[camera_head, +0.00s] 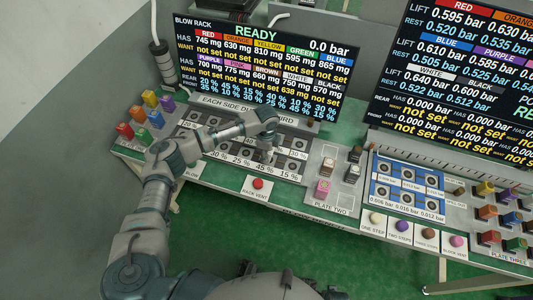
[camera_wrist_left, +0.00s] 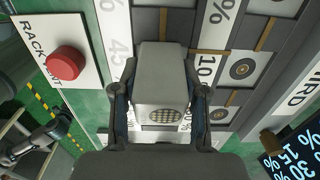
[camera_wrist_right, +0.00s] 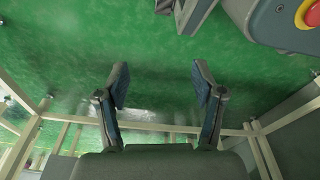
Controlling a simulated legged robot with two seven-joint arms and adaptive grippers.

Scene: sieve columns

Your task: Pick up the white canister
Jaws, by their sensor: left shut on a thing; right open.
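The white canister (camera_wrist_left: 162,72) is a pale grey-white block with a round perforated patch on its near end, in the left wrist view. My left gripper (camera_wrist_left: 160,98) is shut on it, with one finger on each side. In the head view my left gripper (camera_head: 269,143) points down over the rack panel (camera_head: 225,150), near its right-hand labels, and mostly hides the canister. I cannot tell whether the canister touches the panel. My right gripper (camera_wrist_right: 161,88) is open and empty above the green floor in the right wrist view.
A red rack vent button (camera_head: 258,184) sits in front of the panel. Coloured blocks (camera_head: 145,115) stand at the left. A pink block (camera_head: 323,187) and dark-sided blocks (camera_head: 352,172) stand right of the panel. A blue plate (camera_head: 405,188) lies farther right. The blow rack screen (camera_head: 265,65) stands behind.

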